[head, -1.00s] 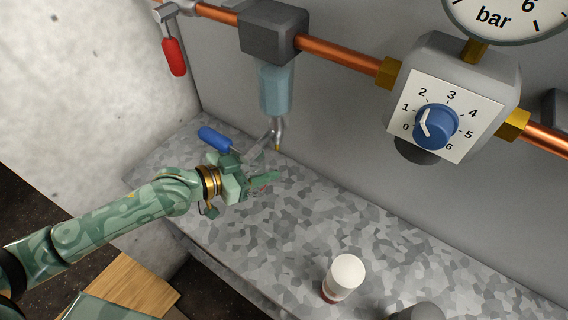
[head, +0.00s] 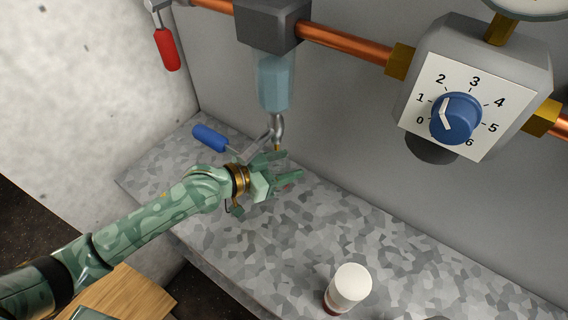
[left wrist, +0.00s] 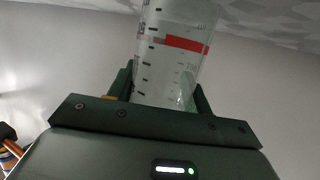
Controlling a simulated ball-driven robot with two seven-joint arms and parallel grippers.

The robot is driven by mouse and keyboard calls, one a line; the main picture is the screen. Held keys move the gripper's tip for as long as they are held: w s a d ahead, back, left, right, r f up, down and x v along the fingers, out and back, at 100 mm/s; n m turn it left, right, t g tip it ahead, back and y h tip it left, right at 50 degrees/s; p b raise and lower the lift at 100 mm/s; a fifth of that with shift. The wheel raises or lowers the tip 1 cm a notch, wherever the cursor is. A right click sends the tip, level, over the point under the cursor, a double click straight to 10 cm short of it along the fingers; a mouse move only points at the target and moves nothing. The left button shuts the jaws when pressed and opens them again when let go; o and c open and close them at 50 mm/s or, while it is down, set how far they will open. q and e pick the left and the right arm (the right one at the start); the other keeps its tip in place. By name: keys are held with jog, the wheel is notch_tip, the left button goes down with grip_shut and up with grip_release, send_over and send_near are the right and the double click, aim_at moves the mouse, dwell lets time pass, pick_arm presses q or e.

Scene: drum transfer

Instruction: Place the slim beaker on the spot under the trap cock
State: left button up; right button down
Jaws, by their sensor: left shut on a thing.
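My left gripper (head: 287,167) is shut on the slim beaker, a clear graduated vessel with a red band. The beaker (left wrist: 172,62) shows between the fingers in the left wrist view; its ends are not fully visible. In the head view the clear beaker is hard to make out at the fingers. The trap cock (head: 278,127) is a bent metal outlet under the bluish trap bowl (head: 276,82), with a blue lever handle (head: 210,137) to its left. I cannot make out the spot. My right gripper is not in view.
A white-capped bottle (head: 348,287) stands near the front of the grey mottled bench (head: 400,255). A red-handled lever (head: 166,49) hangs from the copper pipe (head: 345,43). A regulator with a blue knob (head: 456,118) is on the right. The bench between gripper and bottle is clear.

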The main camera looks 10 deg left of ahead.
pick_arm(q)
jog(key=o, duration=1)
jog(key=shift+f, duration=0.1)
jog(key=shift+c, duration=0.2)
jog(key=shift+s+a+r, duration=0.15)
jog(key=shift+r, duration=0.15)
jog(key=p+v, duration=0.3)
jog(key=v, duration=0.8)
jog(key=shift+s, duration=0.15)
jog(key=shift+a+r, duration=0.1)
